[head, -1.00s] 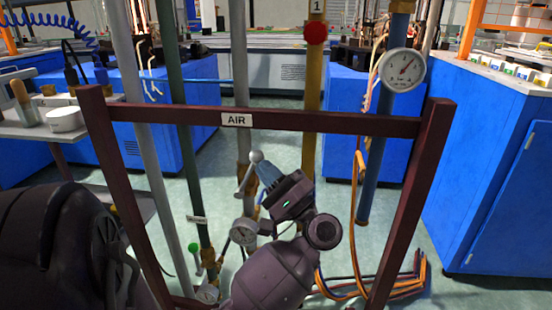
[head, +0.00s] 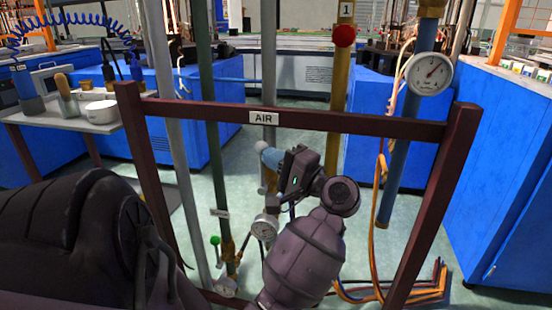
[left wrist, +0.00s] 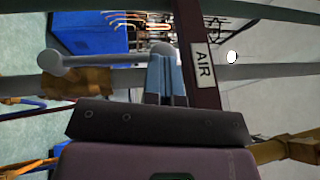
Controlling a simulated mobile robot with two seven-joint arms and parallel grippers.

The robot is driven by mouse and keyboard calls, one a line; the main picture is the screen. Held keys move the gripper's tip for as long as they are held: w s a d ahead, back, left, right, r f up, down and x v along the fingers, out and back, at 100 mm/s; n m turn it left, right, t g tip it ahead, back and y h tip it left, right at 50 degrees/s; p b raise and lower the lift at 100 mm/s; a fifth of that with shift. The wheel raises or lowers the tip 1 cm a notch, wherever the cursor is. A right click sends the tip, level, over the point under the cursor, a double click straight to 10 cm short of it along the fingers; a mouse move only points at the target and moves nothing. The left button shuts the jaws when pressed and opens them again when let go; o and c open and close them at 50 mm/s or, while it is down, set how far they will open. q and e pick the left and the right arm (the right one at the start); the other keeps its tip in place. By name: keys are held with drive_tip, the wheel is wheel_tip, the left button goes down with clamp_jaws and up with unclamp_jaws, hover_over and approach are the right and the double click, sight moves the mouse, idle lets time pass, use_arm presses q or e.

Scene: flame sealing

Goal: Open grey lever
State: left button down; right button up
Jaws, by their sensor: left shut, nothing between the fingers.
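The grey lever (left wrist: 50,62) shows in the left wrist view as a grey bar with a round end, beside a brass valve body (left wrist: 82,80) on a grey pipe. In the head view only a small pale end of the lever (head: 262,190) shows; most is hidden behind my gripper. My left gripper (head: 268,155) is shut and empty, its blue-grey fingers at the pipe just below the AIR sign. In the left wrist view the fingers (left wrist: 166,78) lie close to a pale rounded part; I cannot tell if they touch. My right gripper is out of view.
A dark red frame (head: 345,122) with an AIR sign (head: 264,118) spans the pipes close to my gripper. Gauges (head: 265,227) and a green-knobbed valve (head: 215,240) sit lower left. A blue pipe with a large gauge (head: 429,74) stands right.

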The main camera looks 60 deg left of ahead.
use_arm(q)
drive_tip(key=shift+s, duration=0.15)
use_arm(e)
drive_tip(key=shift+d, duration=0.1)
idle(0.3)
use_arm(q)
drive_tip(key=b+v, duration=0.1)
drive_tip(key=v, duration=1.3)
drive_tip(key=shift+f, duration=0.15)
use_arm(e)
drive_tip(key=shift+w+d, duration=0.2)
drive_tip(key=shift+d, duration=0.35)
